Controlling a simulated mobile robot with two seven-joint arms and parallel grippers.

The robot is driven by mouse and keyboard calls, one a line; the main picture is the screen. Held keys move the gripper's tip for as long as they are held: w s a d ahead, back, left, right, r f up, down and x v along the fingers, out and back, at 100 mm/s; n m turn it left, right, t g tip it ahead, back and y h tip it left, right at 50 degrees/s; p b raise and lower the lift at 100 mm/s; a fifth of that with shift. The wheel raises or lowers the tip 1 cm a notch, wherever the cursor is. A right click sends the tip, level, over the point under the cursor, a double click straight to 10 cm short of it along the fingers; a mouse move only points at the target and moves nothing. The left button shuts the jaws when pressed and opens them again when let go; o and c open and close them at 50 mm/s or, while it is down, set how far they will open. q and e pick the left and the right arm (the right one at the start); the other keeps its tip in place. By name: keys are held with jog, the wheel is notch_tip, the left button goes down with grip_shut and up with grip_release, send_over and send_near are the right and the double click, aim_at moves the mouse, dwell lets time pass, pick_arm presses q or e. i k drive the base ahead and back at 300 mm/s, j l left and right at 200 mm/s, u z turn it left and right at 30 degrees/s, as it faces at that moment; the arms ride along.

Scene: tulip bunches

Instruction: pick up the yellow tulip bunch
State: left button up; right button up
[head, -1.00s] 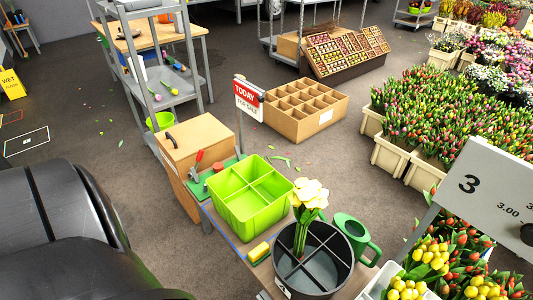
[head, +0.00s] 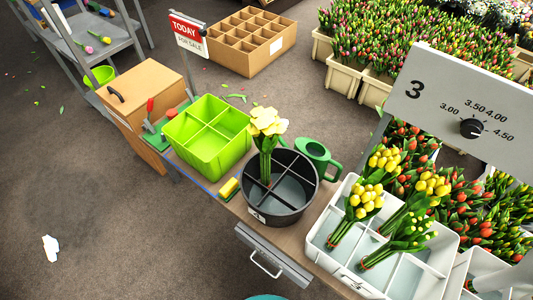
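Several yellow tulip bunches with green stems lie in a divided white crate (head: 318,240) at the lower right of the head view. One yellow tulip bunch (head: 366,200) leans in the left part of the crate, its stems pointing down toward the front. Another bunch (head: 433,186) lies to its right, and one (head: 384,160) is behind. A bunch with smaller yellow-green buds (head: 410,228) lies in front.
A round black divided bucket (head: 280,205) holds pale yellow flowers (head: 267,122), left of the crate. A lime green divided bin (head: 207,150), a green watering can (head: 318,157) and a yellow sponge (head: 229,187) are nearby. A grey sign (head: 440,90) marked 3 overhangs the back right.

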aim_at(406, 234)
jog(key=z, duration=1.75)
